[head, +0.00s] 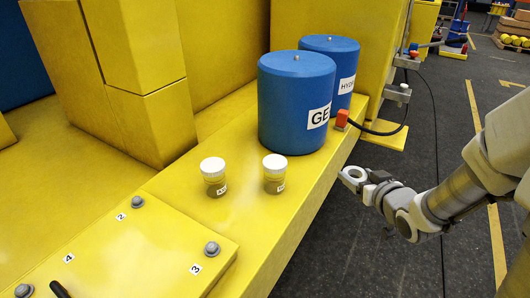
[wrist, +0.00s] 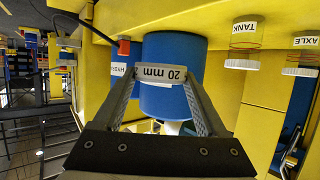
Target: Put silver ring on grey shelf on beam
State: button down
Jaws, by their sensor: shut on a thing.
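The silver ring (head: 352,175) is a short grey-white band, held in my gripper (head: 362,182) beyond the right edge of the yellow beam (head: 262,228). In the wrist view the ring (wrist: 161,73) carries the label "20 mm" and sits between the two fingertips (wrist: 160,82). My gripper is shut on it, apart from the beam. Small grey brackets (head: 398,93) stand on a post behind the ring, near the yellow block. I cannot tell surely whether one of them is the grey shelf.
Two blue cylinders (head: 295,105) stand on the beam, with two white-capped jars (head: 215,177) (head: 275,174) in front. A bolted yellow plate (head: 125,255) lies nearer. Dark floor right of the beam is open.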

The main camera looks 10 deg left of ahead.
jog(key=s+a+n+g+y, duration=0.3)
jog(key=s+a+n+y, duration=0.1)
jog(key=a, duration=0.4)
jog(key=s+a+n+g+y, duration=0.3)
jog(key=s+a+n+y, duration=0.1)
jog(key=a, duration=0.4)
jog(key=s+n, duration=0.1)
jog(key=s, duration=0.1)
jog(key=shift+s+a+f+g, duration=0.15)
jog(key=shift+s+a+g, duration=0.05)
jog(key=shift+s+g, duration=0.1)
jog(key=b, duration=0.3)
send_over(246, 219)
notch_tip(246, 219, down, 7)
jog(key=shift+f+b, duration=0.45)
jog(key=shift+f, duration=1.35)
jog(key=shift+f, duration=0.1)
jog(key=shift+f, duration=0.15)
grip_release()
